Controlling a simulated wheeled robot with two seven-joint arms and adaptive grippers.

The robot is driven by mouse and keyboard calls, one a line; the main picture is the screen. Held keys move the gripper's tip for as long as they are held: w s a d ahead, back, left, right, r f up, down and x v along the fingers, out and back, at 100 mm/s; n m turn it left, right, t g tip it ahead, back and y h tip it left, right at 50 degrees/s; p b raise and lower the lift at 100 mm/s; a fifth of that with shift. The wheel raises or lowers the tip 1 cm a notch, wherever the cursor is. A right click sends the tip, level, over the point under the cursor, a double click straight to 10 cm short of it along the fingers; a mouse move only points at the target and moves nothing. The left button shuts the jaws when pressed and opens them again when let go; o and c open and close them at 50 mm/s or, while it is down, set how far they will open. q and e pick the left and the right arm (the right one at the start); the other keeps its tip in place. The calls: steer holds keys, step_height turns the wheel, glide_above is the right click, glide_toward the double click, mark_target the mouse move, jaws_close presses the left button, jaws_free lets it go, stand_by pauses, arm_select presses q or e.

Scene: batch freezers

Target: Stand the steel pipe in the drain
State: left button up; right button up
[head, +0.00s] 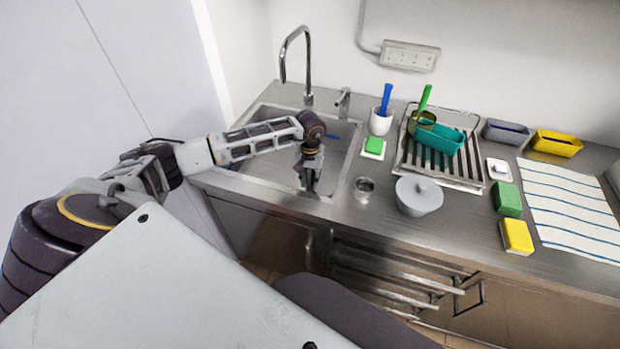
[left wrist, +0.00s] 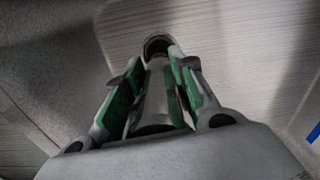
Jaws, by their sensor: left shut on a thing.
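My left gripper (head: 310,180) is over the front part of the sink basin (head: 340,165), pointing down. In the left wrist view its green-padded fingers (left wrist: 158,90) are closed around a pale grey upright piece, which I take to be the steel pipe (left wrist: 154,98). A dark round opening with a metal rim (left wrist: 157,46) shows just beyond the fingertips; I cannot tell whether it is the pipe's end or the drain. In the head view the gripper and arm hide the pipe and the drain. My right gripper is in neither view.
A tall faucet (head: 308,65) stands behind the sink.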

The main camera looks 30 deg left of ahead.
arm_select(q)
steer(key=shift+f+b, duration=0.3)
steer(key=shift+f, duration=0.05)
steer(key=o, duration=0.6)
steer(key=shift+r, duration=0.1)
steer(key=shift+r+p, duration=2.45)
steer(key=shift+r, duration=3)
steer(key=shift+s+d+f, duration=0.1)
